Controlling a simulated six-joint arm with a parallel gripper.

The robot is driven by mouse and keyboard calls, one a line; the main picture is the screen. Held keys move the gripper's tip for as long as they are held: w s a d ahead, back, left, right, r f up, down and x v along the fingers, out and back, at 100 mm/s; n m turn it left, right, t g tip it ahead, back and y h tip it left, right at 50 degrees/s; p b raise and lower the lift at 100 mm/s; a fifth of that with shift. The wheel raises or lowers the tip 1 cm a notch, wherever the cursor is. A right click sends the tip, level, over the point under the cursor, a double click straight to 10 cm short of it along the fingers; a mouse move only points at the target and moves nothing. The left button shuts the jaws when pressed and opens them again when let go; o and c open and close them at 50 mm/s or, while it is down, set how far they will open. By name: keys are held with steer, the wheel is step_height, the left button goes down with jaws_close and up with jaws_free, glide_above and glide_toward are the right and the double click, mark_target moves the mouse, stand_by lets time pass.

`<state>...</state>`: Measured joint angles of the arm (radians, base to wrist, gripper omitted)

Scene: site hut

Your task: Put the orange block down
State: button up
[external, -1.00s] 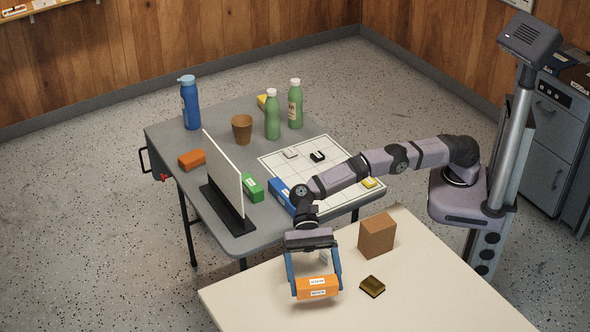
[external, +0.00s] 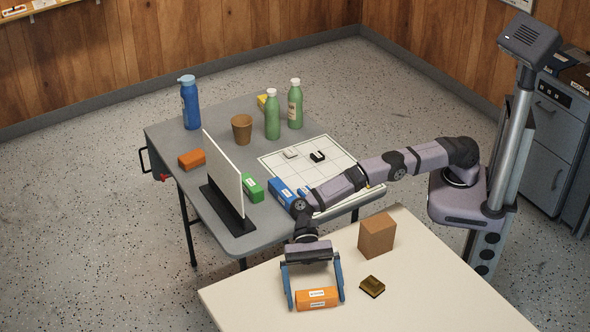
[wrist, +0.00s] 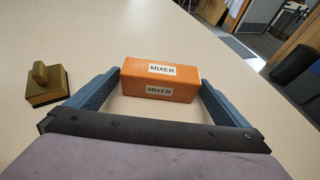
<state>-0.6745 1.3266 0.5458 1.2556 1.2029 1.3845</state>
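The orange block (external: 317,298) lies flat on the cream table (external: 440,290), near its front left edge. In the wrist view the block (wrist: 160,79) shows two "MIXER" labels on its faces. My gripper (external: 316,304) is low over the table with one blue finger on each side of the block. The fingers stand slightly wider than the block, with a small gap at its left end in the external view. In the wrist view the fingers (wrist: 161,82) flank the block's ends.
A brown box (external: 377,237) and a small dark gold block with a knob (external: 372,286) stand to the right on the same table. The grey table (external: 185,225) behind holds bottles, a cup, a white screen and other blocks. The cream table's right part is clear.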

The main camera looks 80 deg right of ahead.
steer(key=shift+r, duration=0.1)
steer(key=shift+r, duration=0.15)
steer(key=v, duration=1.2)
steer(key=shift+w, duration=0.1)
